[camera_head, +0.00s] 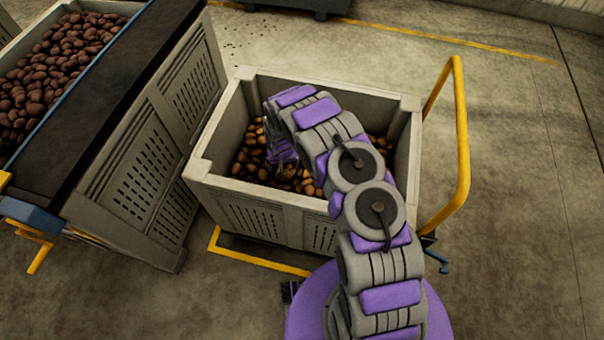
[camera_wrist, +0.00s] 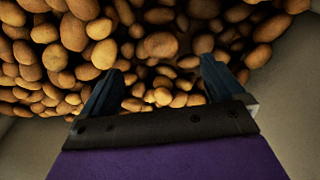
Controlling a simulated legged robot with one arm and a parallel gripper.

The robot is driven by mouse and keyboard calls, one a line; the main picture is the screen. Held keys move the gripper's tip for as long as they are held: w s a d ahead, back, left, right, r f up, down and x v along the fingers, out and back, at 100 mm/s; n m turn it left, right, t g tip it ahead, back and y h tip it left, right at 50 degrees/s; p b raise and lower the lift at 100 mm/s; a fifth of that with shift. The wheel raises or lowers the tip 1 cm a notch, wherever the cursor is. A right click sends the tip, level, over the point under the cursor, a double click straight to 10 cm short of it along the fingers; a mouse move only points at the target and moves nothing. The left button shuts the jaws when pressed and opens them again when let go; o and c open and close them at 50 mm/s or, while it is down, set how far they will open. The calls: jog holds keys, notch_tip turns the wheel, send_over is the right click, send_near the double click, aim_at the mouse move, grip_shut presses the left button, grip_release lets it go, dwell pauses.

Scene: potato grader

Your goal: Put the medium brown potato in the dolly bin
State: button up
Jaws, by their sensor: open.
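The dolly bin (camera_head: 250,195) is a grey crate with slotted walls, and a layer of tan and brown potatoes lies inside it. My gripper (camera_head: 280,158) reaches down inside its walls, partly hidden by my own arm. In the wrist view my gripper (camera_wrist: 163,68) has its two dark fingers spread apart over the potatoes, with nothing held between them. A brown potato (camera_wrist: 162,44) lies in the pile just beyond the fingertips. I cannot tell which potato, if any in view, is the medium brown one of the task.
A yellow handle (camera_head: 462,150) rises at the dolly bin's right side. Left of it stands another grey slotted crate (camera_head: 140,185) beside a dark belt (camera_head: 90,110). Reddish-brown potatoes (camera_head: 60,60) fill a container at the far left. The floor on the right is clear.

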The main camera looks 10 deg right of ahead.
jog(key=shift+r, duration=0.1)
jog(key=s+d+r+h, duration=0.1)
jog(key=d+r, duration=0.3)
jog(key=r, duration=0.4)
jog(key=d+r, duration=0.3)
jog(key=r, duration=0.5)
jog(key=s+d+r+m+g, duration=0.1)
jog(key=s+d+r, duration=0.2)
jog(key=s+r, duration=0.5)
jog(key=s+d+r+g, duration=0.1)
jog(key=s+d+r, duration=0.3)
jog(key=r, duration=0.8)
jog(key=s+r, duration=0.3)
jog(key=s, duration=0.7)
jog(key=s+a+r, duration=0.1)
jog(key=s+r, duration=0.3)
jog(key=s, duration=0.6)
jog(key=s+r+g+y, duration=0.1)
jog(key=s+r, duration=0.3)
jog(key=s, duration=0.6)
jog(key=shift+a+n, duration=0.35)
jog(key=shift+n, duration=0.05)
